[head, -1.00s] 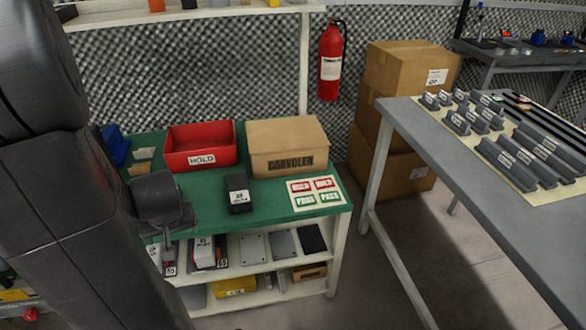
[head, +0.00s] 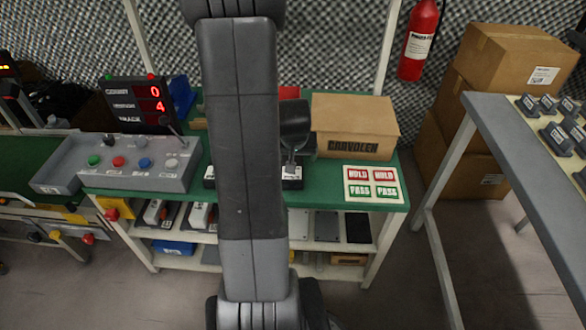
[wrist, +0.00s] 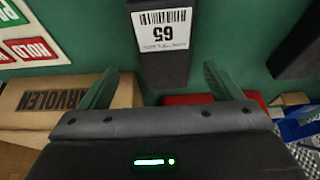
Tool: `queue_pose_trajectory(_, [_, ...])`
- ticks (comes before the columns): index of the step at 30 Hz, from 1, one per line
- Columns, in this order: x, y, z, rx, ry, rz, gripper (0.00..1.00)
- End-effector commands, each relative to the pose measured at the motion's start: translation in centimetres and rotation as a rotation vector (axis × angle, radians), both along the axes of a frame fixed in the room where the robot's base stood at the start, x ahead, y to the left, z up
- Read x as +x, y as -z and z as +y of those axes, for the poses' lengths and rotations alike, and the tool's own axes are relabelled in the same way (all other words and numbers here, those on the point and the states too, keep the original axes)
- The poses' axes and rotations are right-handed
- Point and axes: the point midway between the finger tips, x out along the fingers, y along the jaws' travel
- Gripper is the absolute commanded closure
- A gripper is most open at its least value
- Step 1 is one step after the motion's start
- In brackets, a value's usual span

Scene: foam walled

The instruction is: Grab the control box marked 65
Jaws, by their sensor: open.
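The control box marked 65 (wrist: 162,62) is dark with a white barcode label, which reads upside down in the wrist view. It lies on the green bench top (wrist: 215,30). My gripper (wrist: 160,90) is open, its two fingers apart on either side of the box's line, with nothing between the tips that I can see held. In the head view my arm covers much of the bench, and a dark box with a pale label (head: 292,182) shows just below my gripper (head: 290,162). Whether the fingers reach down beside the box is unclear.
Another dark box (wrist: 296,48) lies nearby on the bench. A CARVOLEN carton (head: 352,128) and a HOLD/PASS card (head: 372,184) are to the right. A button console (head: 130,160) and a display (head: 140,103) stand left. A grey table (head: 530,170) stands far right.

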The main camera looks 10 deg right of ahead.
Motion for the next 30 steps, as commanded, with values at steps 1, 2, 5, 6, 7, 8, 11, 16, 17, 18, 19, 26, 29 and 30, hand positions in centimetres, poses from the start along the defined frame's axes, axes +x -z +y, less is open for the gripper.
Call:
queue_pose_trajectory(1, [0.1, 0.3, 0.0, 0.0, 0.0, 0.0, 0.15])
queue_pose_trajectory(2, [0.1, 0.4, 0.0, 0.0, 0.0, 0.0, 0.15])
queue_pose_trajectory(5, [0.3, 0.9, 0.0, 0.0, 0.0, 0.001, 0.15])
queue_pose_trajectory(6, [0.5, 1.3, 0.0, 0.0, -0.001, 0.002, 0.15])
queue_pose_trajectory(7, [0.6, 1.7, 0.1, 0.0, -0.002, 0.002, 0.15])
queue_pose_trajectory(8, [0.8, 2.1, 0.1, 0.0, -0.003, 0.003, 0.15])
queue_pose_trajectory(11, [1.5, 3.6, 0.3, 0.0, -0.002, 0.003, 0.15])
queue_pose_trajectory(16, [2.2, 5.0, 0.1, 0.0, 0.0, 0.001, 0.15])
queue_pose_trajectory(17, [2.3, 5.1, 0.1, 0.0, 0.0, 0.001, 0.15])
queue_pose_trajectory(18, [2.3, 5.2, 0.1, 0.0, 0.0, 0.0, 0.15])
queue_pose_trajectory(19, [2.4, 5.3, 0.1, 0.0, 0.0, 0.0, 0.15])
queue_pose_trajectory(26, [2.4, 5.2, 0.1, 0.0, 0.0, -0.001, 0.2])
queue_pose_trajectory(29, [2.4, 5.2, 0.1, 0.0, 0.0, -0.001, 0.4])
queue_pose_trajectory(30, [2.4, 5.2, 0.1, 0.0, 0.0, -0.001, 0.48])
